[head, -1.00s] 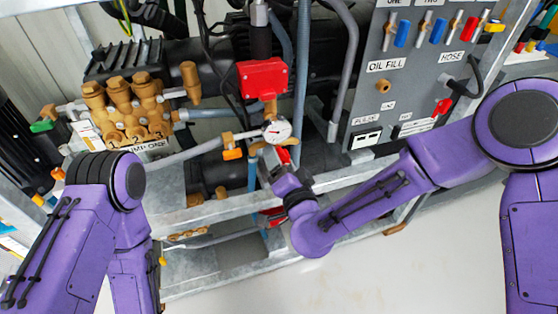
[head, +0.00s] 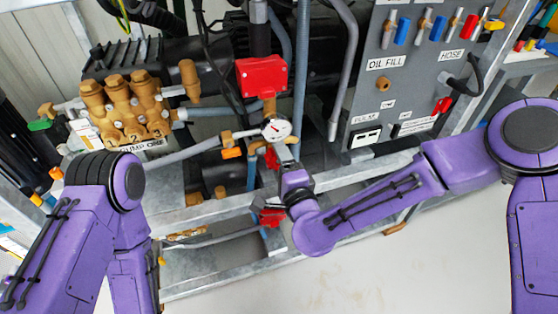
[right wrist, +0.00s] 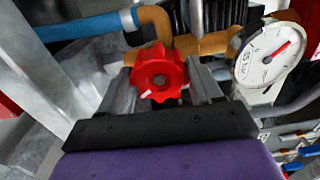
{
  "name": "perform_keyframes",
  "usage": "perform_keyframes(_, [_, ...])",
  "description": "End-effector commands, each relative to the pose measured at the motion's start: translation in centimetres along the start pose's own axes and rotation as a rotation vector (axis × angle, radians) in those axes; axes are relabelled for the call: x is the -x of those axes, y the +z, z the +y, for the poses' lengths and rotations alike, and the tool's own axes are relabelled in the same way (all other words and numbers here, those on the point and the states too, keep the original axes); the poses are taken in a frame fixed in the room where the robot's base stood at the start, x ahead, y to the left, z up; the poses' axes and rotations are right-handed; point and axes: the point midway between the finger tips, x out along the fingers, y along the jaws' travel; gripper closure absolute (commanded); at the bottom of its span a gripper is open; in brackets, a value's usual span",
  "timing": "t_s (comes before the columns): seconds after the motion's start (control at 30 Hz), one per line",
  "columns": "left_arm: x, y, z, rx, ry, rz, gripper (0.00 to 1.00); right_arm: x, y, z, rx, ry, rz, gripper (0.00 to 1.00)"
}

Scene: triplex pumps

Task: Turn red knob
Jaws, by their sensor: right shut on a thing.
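The red knob (right wrist: 158,75) is a scalloped wheel with a white mark on its lower-left rim, in the middle of the right wrist view. In the head view a small part of the red knob (head: 271,158) shows below the pressure gauge. My right gripper (right wrist: 160,84) has one grey finger on each side of the knob and is shut on it. In the head view my right gripper (head: 281,166) is partly hidden by my wrist. My left arm stands at the left, and its gripper is not in view.
A white pressure gauge (head: 276,130) sits just above the knob and shows beside it in the wrist view (right wrist: 270,52). Brass pump heads (head: 125,108), a red box (head: 262,76) and a grey control panel (head: 405,70) stand around. A metal frame rail (head: 215,208) runs below.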

Motion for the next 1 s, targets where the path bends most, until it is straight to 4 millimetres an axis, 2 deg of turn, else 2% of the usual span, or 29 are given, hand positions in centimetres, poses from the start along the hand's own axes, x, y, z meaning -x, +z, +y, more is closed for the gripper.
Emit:
perform_keyframes(0.57, [-0.04, 0.01, 0.0, 0.0, 0.0, 0.0, 0.58, 0.02, -0.15, 0.14, -0.027, 0.003, 0.005, 0.66])
perform_keyframes(0.6, [-0.04, 0.02, 0.0, 0.0, 0.0, 0.0, 0.58, 0.02, -0.15, 0.14, -0.027, 0.003, 0.005, 0.23])
perform_keyframes(0.63, [-0.04, 0.02, 0.0, 0.0, 0.0, 0.0, 0.58, 0.02, -0.14, 0.14, -0.027, 0.003, 0.004, 0.14])
perform_keyframes(0.9, [-0.03, 0.01, 0.0, 0.0, 0.0, 0.0, 0.58, 0.03, 0.01, 0.08, -0.026, 0.002, 0.001, 0.14])
perform_keyframes(1.0, [0.04, -0.02, -0.01, 0.0, 0.0, 0.0, 0.58, 0.74, 0.07, 0.04, -0.025, 0.002, -0.001, 0.14])
